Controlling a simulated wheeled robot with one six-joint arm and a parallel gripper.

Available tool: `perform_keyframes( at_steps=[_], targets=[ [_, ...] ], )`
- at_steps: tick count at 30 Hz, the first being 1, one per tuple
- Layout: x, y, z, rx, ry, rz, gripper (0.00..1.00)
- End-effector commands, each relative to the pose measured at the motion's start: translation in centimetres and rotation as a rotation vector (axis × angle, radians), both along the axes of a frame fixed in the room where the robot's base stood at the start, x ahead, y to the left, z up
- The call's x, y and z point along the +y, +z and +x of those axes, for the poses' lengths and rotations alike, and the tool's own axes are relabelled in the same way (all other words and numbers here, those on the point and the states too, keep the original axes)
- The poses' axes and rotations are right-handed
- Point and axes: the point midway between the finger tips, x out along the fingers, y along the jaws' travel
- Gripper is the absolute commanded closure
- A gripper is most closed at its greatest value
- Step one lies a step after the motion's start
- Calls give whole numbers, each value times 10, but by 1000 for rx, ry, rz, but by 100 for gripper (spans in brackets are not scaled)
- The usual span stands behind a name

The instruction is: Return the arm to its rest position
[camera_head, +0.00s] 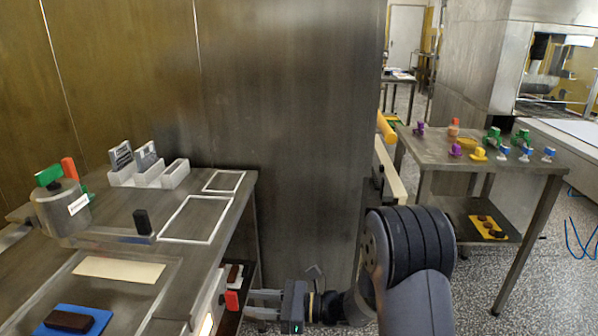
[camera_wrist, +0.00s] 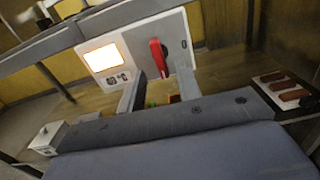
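My gripper (camera_head: 252,303) is low beside the front edge of the left steel table, with its fingers pointing left. In the wrist view my gripper (camera_wrist: 158,92) has its two fingers spread apart with nothing held between them. A red handle (camera_head: 231,300) on a white control panel (camera_head: 208,306) is just left of the fingertips. In the wrist view the red handle (camera_wrist: 158,57) stands upright beyond the gap between the fingers, on the panel (camera_wrist: 181,50) with a lit screen (camera_wrist: 103,57). The fingers appear apart from the handle.
A right table (camera_head: 440,152) carries several small coloured items. A steel wall (camera_head: 285,120) stands behind my arm. Speckled floor is clear at the lower right.

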Motion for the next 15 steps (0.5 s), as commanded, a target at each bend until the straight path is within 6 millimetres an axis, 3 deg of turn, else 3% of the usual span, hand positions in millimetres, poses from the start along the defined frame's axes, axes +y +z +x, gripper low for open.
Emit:
perform_keyframes(
  at_steps=[6,10,15],
  targets=[
    [34,0,2,0,3,-1,67],
    [44,0,3,1,1,0,67],
    [43,0,3,-22,-1,-2,67]
  ],
)
